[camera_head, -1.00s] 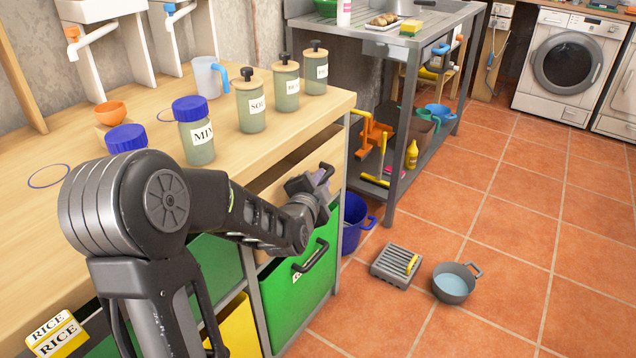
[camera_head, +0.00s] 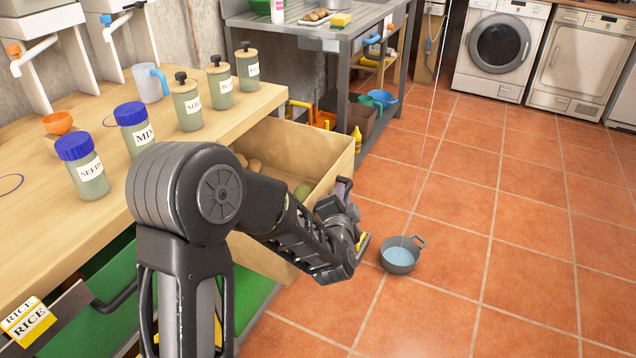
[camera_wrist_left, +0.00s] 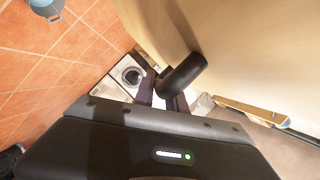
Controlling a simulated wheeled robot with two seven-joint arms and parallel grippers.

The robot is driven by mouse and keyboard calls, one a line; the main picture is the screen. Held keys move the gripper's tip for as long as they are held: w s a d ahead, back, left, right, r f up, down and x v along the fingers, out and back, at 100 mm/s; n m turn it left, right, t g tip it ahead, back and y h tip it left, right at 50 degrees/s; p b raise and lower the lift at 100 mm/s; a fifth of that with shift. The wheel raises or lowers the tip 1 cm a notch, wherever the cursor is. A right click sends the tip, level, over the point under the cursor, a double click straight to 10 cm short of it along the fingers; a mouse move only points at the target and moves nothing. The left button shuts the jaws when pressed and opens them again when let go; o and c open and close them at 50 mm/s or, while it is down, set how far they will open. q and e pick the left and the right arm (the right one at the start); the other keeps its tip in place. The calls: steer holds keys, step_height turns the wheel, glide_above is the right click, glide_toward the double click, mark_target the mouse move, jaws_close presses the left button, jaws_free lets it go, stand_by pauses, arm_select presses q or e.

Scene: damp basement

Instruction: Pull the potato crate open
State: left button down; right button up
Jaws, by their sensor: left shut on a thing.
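The potato crate (camera_head: 315,150) is a pale wooden drawer under the workbench. It stands well out from the bench, and its open top shows a few potatoes (camera_head: 254,164) inside. My left gripper (camera_head: 344,190) is at the front of the crate, its jaws partly hidden by my own arm in the head view. In the left wrist view its fingers (camera_wrist_left: 164,92) are shut on the black handle (camera_wrist_left: 183,74) of the crate, beside the pale wooden front. My right gripper is not in view.
The workbench (camera_head: 50,225) carries labelled jars, a jug (camera_head: 150,84) and an orange funnel (camera_head: 58,122). A grey pan of water (camera_head: 399,257) sits on the tiles right of the crate. A metal sink table (camera_head: 345,50) stands behind. The tiled floor to the right is mostly clear.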

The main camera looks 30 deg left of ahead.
arm_select(q)
steer(key=d, duration=0.3)
steer(key=shift+d+f, duration=0.1)
steer(key=shift+d, duration=0.15)
steer(key=c, duration=1.4)
jaws_free()
steer(key=shift+o, duration=0.2)
steer(key=p+v, duration=0.1)
steer(key=v, duration=0.6)
steer(key=shift+s+p, duration=0.35)
steer(key=shift+d, duration=0.1)
